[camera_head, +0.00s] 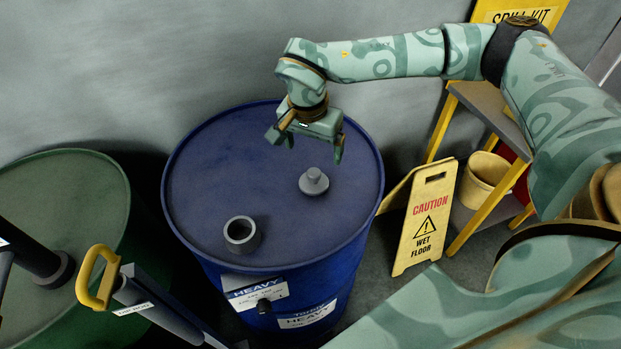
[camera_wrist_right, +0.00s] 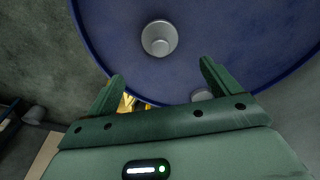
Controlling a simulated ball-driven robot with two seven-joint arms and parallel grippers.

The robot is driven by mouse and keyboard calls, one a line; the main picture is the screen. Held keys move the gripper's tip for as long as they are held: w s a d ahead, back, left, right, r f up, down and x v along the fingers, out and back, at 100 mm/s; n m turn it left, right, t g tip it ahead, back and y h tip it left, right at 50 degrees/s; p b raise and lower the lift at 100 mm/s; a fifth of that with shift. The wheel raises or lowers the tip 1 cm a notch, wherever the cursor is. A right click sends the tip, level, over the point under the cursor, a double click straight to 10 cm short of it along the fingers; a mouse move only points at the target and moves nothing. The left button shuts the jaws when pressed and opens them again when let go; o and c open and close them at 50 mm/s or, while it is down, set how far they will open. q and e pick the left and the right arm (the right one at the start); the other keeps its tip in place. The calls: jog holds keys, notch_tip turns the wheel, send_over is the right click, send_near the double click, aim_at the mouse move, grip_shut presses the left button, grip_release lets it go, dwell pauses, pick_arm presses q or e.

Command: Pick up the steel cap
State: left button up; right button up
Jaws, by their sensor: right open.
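The steel cap (camera_head: 314,181) is a grey disc with a knob, standing on the top of the blue drum (camera_head: 205,165), right of its middle. It also shows in the right wrist view (camera_wrist_right: 159,38), past the fingertips. My right gripper (camera_head: 312,147) is open and empty above the drum, behind and above the cap, apart from it. Its fingers also show in the right wrist view (camera_wrist_right: 162,72). My left gripper is not in view.
A grey open ring (camera_head: 241,234) stands on the drum, front left of the cap. A green drum (camera_head: 75,195) and a yellow-handled dark device (camera_head: 97,278) are at left. A yellow caution sign (camera_head: 426,217) and a shelf with a bucket (camera_head: 484,180) stand at right.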

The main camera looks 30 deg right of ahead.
aim_at(314, 172)
jog(key=f, duration=0.4)
jog(key=f+b, duration=0.1)
jog(key=f, duration=0.1)
jog(key=shift+w+d, duration=0.35)
jog(key=shift+w, duration=0.05)
jog(key=shift+f, duration=0.45)
jog(key=shift+f+b, duration=0.3)
jog(key=shift+f, duration=0.05)
jog(key=f, duration=0.2)
jog(key=f+b, duration=0.1)
jog(key=f, duration=0.1)
jog(key=shift+d+f, duration=0.2)
jog(key=shift+f, duration=0.05)
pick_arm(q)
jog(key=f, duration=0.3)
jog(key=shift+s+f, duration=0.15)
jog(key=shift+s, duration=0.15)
pick_arm(e)
jog(key=shift+r, duration=0.1)
jog(key=c, duration=1.3)
jog(key=shift+o, duration=0.2)
jog(key=shift+r, duration=0.1)
